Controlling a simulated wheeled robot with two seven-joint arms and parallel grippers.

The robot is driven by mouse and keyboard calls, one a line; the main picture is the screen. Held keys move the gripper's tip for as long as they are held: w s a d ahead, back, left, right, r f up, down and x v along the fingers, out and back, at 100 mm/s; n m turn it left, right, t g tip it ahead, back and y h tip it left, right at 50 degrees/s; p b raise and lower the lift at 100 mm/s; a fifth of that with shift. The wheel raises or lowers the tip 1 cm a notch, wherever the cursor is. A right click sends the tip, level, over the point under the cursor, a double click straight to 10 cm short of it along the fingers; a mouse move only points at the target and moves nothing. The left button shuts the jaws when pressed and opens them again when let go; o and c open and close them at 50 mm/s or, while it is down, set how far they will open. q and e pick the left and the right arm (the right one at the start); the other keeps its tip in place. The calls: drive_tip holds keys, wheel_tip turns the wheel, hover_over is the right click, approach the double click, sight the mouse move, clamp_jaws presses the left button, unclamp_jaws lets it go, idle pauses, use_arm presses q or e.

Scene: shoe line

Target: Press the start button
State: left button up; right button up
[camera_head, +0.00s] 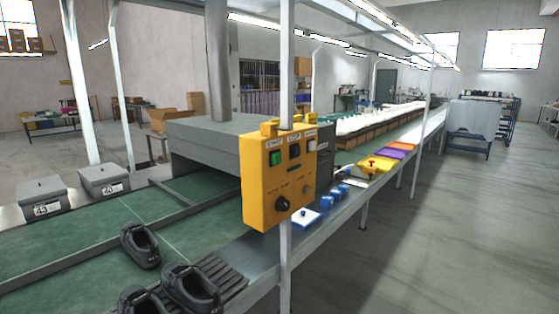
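A yellow control box (280,180) is mounted on a white vertical post (286,262) in the middle of the view. The green start button (276,158) sits at the upper left of its front face, under a small label. A dark button (294,151) under a second label is beside it to the right, and a whitish switch (310,145) is further right. A dark round knob (282,203) is lower on the face. Nothing covers the green button. Neither of my grippers shows in this view.
A green conveyor (75,252) with dark shoes (141,246) runs at the left, past grey lidded boxes (104,180) and under a grey machine housing (200,142). A metal side shelf (330,230) holds blue items and coloured trays. Open floor (470,230) lies at the right.

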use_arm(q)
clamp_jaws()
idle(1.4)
